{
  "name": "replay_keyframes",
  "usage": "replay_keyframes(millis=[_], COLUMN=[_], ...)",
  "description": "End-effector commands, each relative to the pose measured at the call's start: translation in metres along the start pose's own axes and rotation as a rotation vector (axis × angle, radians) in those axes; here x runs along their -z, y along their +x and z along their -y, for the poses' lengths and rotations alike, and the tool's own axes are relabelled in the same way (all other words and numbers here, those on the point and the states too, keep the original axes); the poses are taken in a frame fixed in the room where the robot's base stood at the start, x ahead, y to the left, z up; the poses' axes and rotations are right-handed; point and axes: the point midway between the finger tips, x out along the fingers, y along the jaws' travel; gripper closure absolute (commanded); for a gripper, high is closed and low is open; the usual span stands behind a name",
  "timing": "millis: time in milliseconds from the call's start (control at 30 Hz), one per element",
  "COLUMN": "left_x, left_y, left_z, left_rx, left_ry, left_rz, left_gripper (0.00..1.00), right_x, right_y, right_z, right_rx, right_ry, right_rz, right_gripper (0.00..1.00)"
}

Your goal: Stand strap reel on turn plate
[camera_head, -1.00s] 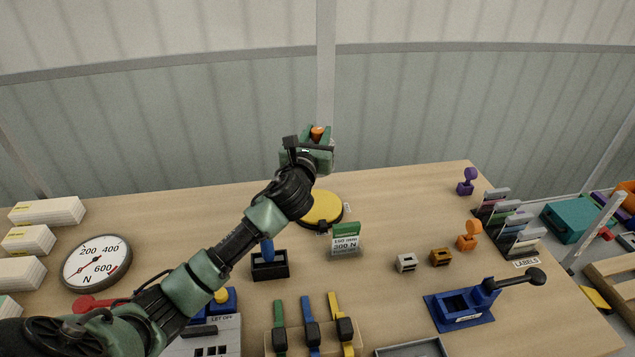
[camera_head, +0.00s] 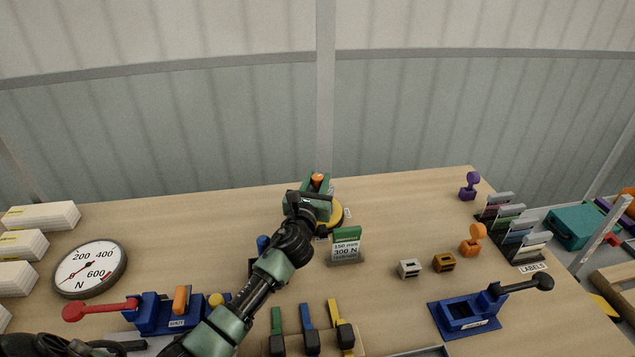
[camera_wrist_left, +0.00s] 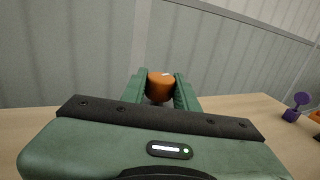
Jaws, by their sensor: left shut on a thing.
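My left gripper (camera_head: 317,184) is shut on an orange-topped thing, taken to be the strap reel (camera_head: 318,177). In the left wrist view the reel (camera_wrist_left: 160,86) sits between the two green fingers (camera_wrist_left: 158,90); its lower part is hidden. The round yellow turn plate (camera_head: 337,213) lies on the table, mostly hidden behind my left gripper and wrist. The gripper is over or just beside the plate; I cannot tell whether the reel touches it. My right gripper is not in view.
A green-and-white sign (camera_head: 346,246) stands just in front of the plate. A blue-handled tool (camera_head: 263,243) stands left of my forearm. Small grey (camera_head: 409,268) and brown (camera_head: 444,262) blocks lie to the right. The table's back left is clear.

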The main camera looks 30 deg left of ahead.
Motion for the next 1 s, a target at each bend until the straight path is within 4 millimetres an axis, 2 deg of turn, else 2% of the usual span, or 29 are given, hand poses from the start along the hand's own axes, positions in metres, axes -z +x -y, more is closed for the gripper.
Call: replay_keyframes(millis=[167,200,267,300,667,1000], left_x=[-0.002,0.002,0.001,0.001,-0.002,-0.002], left_y=[0.0,0.0,0.0,0.0,-0.004,-0.058], left_z=[0.0,0.0,0.0,0.0,0.0,0.0], left_rx=[0.001,0.0,0.0,0.0,0.001,0.001], left_ry=[0.001,0.001,0.001,0.001,0.001,0.001], left_rz=[0.005,0.0,0.0,0.0,0.0,-0.002], left_gripper=[1.0,0.68,0.51,0.48,0.48,0.48], right_x=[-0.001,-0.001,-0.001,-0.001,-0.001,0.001], right_y=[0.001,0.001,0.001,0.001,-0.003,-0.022], right_z=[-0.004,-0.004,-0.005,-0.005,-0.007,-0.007], right_rx=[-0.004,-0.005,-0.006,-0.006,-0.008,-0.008], right_ry=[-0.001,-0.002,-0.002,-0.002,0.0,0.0], right_rz=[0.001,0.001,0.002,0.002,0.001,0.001], right_gripper=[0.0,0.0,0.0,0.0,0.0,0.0])
